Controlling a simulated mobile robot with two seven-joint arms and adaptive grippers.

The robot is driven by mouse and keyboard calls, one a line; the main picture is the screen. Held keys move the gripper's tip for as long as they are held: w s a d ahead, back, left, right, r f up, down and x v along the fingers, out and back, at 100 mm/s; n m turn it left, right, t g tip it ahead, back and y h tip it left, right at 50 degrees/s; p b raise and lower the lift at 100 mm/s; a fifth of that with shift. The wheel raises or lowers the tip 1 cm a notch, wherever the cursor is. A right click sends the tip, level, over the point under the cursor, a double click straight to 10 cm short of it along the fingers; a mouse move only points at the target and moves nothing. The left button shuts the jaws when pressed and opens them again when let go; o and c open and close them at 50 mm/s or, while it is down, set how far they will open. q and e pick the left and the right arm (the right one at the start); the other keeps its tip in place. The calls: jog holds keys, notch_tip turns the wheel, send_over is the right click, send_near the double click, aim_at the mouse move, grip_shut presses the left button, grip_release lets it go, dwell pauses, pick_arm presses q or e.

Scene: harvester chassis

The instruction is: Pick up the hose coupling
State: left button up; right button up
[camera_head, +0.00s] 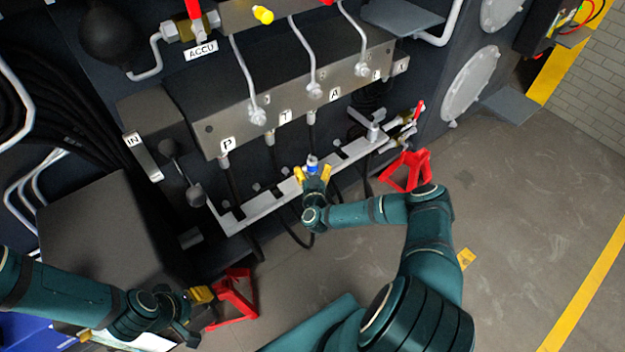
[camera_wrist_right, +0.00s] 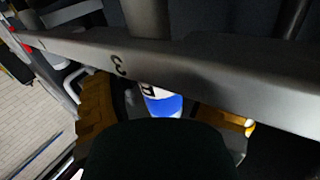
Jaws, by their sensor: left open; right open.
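The hose coupling, with a blue band and a white part, shows at the metal rail in the head view (camera_head: 312,165). In the right wrist view the coupling (camera_wrist_right: 163,103) stands below the rail edge, partly hidden by the dark gripper body. My right gripper (camera_head: 313,173) is open, with one yellow finger on each side of the coupling. In the wrist view there appears to be a gap at the left finger; contact on the right cannot be told. My left gripper (camera_head: 198,307) is open and away from the coupling, at the lower left.
The pale rail (camera_head: 262,206) runs below the valve block (camera_head: 290,95) with ports labelled P, T and A. Black hoses hang around it. Red stands (camera_head: 234,298) and another red stand (camera_head: 408,170) are on the floor. Open grey floor (camera_head: 530,200) lies to the right.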

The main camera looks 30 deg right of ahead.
jog(key=shift+w+d, duration=0.15)
jog(key=shift+w, duration=0.2)
jog(key=shift+c, duration=0.2)
grip_shut()
jog(key=shift+r, duration=0.15)
notch_tip(320, 180, up, 10)
jog(key=shift+f+p, duration=0.1)
jog(key=shift+p, duration=0.9)
